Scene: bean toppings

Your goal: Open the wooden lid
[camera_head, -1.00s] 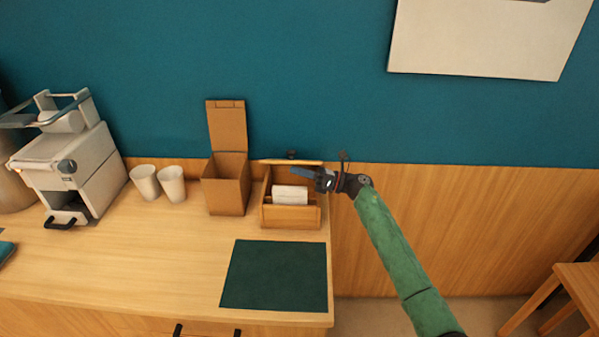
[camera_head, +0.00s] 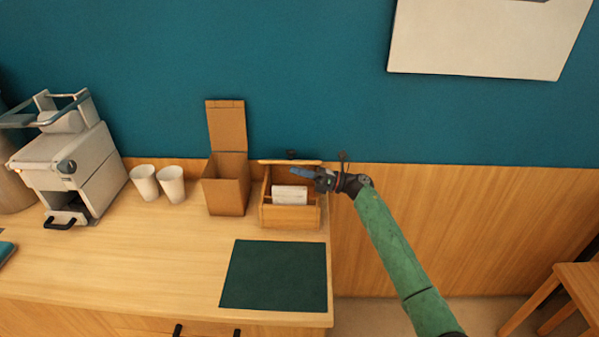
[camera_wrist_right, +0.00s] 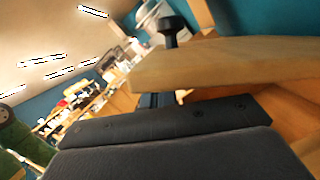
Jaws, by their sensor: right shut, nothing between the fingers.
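The wooden box (camera_head: 290,217) stands at the counter's right end, its inside showing with a white packet-like item (camera_head: 290,195) in it. Its wooden lid (camera_head: 275,162) is raised at the back and seen nearly edge-on, with a dark knob (camera_head: 291,154) behind it. In the right wrist view the lid (camera_wrist_right: 225,62) and knob (camera_wrist_right: 172,28) are close, just beyond the fingers. My right gripper (camera_head: 296,172) is shut and empty, at the lid's underside over the box; whether it touches the lid is unclear. My left gripper is not in view.
An open cardboard-coloured box (camera_head: 226,193) stands just left of the wooden box. Two white cups (camera_head: 158,183) and a white machine (camera_head: 75,165) are farther left. A dark green mat (camera_head: 275,275) lies in front. The counter's left-centre is clear.

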